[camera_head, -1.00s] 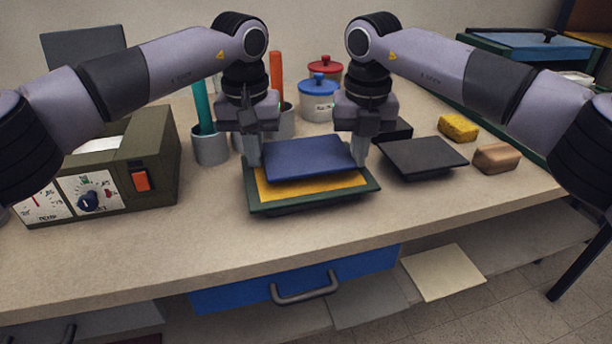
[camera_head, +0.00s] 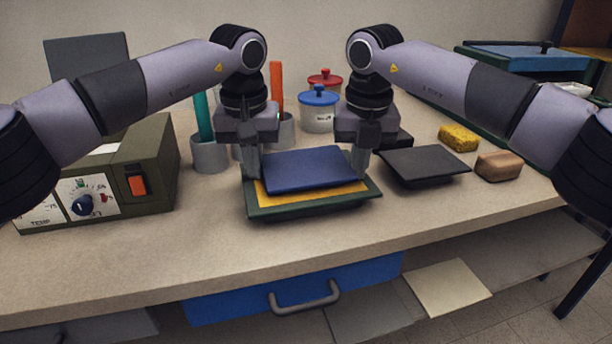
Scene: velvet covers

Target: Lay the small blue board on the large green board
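The small blue board (camera_head: 308,170) lies flat, just over or on a yellow layer (camera_head: 290,194) on the large green board (camera_head: 315,208); I cannot tell if it touches. Yellow shows along its left and front, with the green rim around that. My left gripper (camera_head: 251,176) is at the blue board's left edge and appears shut on it. My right gripper (camera_head: 360,174) is at its right edge and appears shut on it too. The fingertips are partly hidden at the edges.
A black board (camera_head: 424,166) lies to the right, near a yellow sponge (camera_head: 458,138) and a brown block (camera_head: 498,166). A green instrument box (camera_head: 110,180) stands left. Behind are cups with upright rods and lidded jars (camera_head: 319,110). The counter in front is clear.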

